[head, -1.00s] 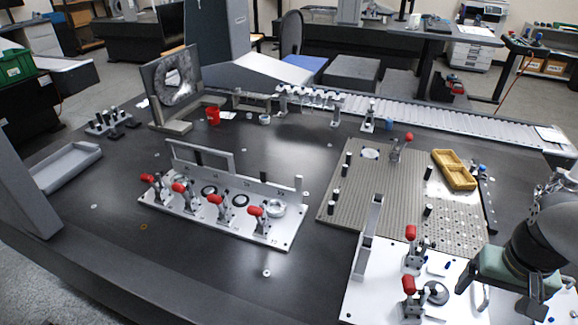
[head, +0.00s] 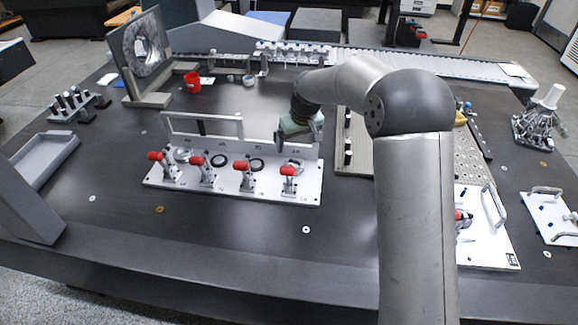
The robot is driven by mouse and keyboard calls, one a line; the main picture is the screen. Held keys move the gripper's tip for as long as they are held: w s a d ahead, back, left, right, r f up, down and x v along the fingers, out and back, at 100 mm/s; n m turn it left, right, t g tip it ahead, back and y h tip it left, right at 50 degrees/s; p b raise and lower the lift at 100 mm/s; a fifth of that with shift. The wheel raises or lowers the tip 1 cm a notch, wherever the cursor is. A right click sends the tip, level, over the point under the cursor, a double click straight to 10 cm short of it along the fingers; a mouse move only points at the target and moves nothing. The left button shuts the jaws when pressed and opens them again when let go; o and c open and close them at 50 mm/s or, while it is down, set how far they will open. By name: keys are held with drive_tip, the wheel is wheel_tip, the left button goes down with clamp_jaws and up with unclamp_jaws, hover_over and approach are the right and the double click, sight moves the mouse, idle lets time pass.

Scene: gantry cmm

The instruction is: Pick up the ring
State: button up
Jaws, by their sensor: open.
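A white fixture plate (head: 225,188) with several red-handled toggle clamps stands on the dark table. Ring-shaped parts sit in its stations: a silver ring (head: 293,165) at the right end, two dark rings (head: 256,164) in the middle and a silver round part (head: 182,155) at the left. I cannot tell which one is the task's ring. My gripper (head: 299,140) is open, fingers pointing down, just above and behind the right-end silver ring. It looks empty. The exact height gap is not clear. A red clamp handle partly hides the right-end ring.
A white upright frame (head: 203,117) stands behind the plate. A red clamp handle (head: 289,171) stands right in front of the right-end ring. A perforated plate (head: 480,157) lies to the right, partly hidden by my arm. The front table surface is mostly clear.

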approach(295, 162)
drive_tip(key=shift+s+a+f, duration=0.35)
drive_tip(key=shift+f, duration=0.2)
drive_tip(key=shift+s+a+f, duration=0.3)
drive_tip(key=shift+s+f, duration=0.1)
drive_tip(key=shift+f, duration=0.15)
drive_tip(key=x, duration=0.2)
drive_tip(key=p+x, duration=0.1)
drive_tip(key=x, duration=0.1)
drive_tip(key=shift+w+d+f, duration=0.1)
drive_tip(key=shift+d, duration=0.25)
drive_tip(key=shift+w+f, duration=0.15)
drive_tip(key=shift+f, duration=0.35)
drive_tip(key=shift+a, duration=0.1)
drive_tip(key=c, duration=1.4)
